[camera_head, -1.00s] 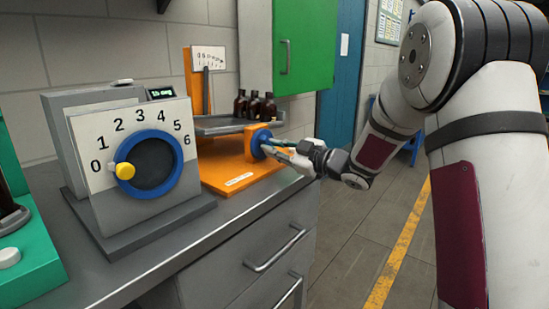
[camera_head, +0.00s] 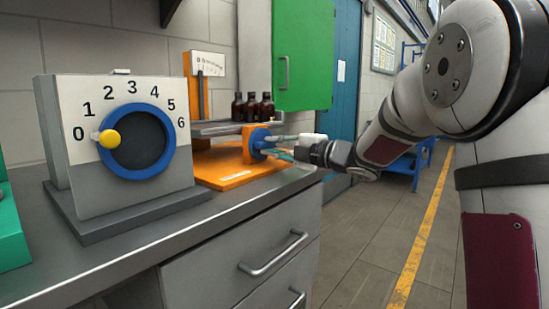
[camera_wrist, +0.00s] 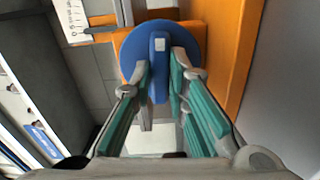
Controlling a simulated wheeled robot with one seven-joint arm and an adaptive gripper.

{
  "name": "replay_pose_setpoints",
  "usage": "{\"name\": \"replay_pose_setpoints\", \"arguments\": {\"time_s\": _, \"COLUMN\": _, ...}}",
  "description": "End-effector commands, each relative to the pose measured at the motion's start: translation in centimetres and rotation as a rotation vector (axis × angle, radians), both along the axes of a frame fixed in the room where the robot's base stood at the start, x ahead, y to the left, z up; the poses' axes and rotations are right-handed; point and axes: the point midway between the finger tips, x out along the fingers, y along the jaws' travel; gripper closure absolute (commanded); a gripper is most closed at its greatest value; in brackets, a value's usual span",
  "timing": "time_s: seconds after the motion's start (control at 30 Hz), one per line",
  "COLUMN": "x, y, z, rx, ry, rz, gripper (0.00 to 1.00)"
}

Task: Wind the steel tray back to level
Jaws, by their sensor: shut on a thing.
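The steel tray (camera_head: 222,128) is part of an orange stand (camera_head: 238,170) on the bench and carries several amber bottles (camera_head: 252,108). In the head view it looks close to level. A blue round knob (camera_head: 262,140) with a raised grip bar sits on the stand's right side. My gripper (camera_head: 284,150) reaches it from the right. In the wrist view my gripper (camera_wrist: 160,85) has its teal-padded fingers on both sides of the bar of the blue knob (camera_wrist: 158,68). It is shut on the knob. A scale plate (camera_head: 207,64) stands behind the tray; its pointer is too small to read.
A grey dial box (camera_head: 130,140) with a blue ring and yellow knob at 0 stands left of the stand. A green object (camera_head: 12,232) is at the far left. A green cabinet (camera_head: 303,55) hangs behind. Floor is clear right of the drawers (camera_head: 240,255).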

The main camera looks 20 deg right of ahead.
Motion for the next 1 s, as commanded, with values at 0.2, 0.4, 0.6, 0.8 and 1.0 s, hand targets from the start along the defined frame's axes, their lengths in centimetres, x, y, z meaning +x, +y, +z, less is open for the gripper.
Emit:
{"name": "replay_pose_setpoints", "arguments": {"time_s": 0.2, "x": 0.01, "y": -0.05, "z": -0.30, "rx": -0.065, "ry": -0.043, "rz": -0.002, "gripper": 1.00}}
{"name": "replay_pose_setpoints", "arguments": {"time_s": 0.4, "x": 0.01, "y": -0.04, "z": -0.21, "rx": -0.089, "ry": -0.060, "rz": -0.001, "gripper": 1.00}}
{"name": "replay_pose_setpoints", "arguments": {"time_s": 0.6, "x": 0.01, "y": -0.05, "z": -0.17, "rx": -0.093, "ry": -0.063, "rz": -0.001, "gripper": 1.00}}
{"name": "replay_pose_setpoints", "arguments": {"time_s": 0.8, "x": 0.01, "y": -0.05, "z": -0.17, "rx": -0.093, "ry": -0.063, "rz": -0.001, "gripper": 0.83}}
{"name": "replay_pose_setpoints", "arguments": {"time_s": 1.0, "x": 0.01, "y": -0.03, "z": -0.09, "rx": -0.091, "ry": -0.064, "rz": 0.000, "gripper": 0.65}}
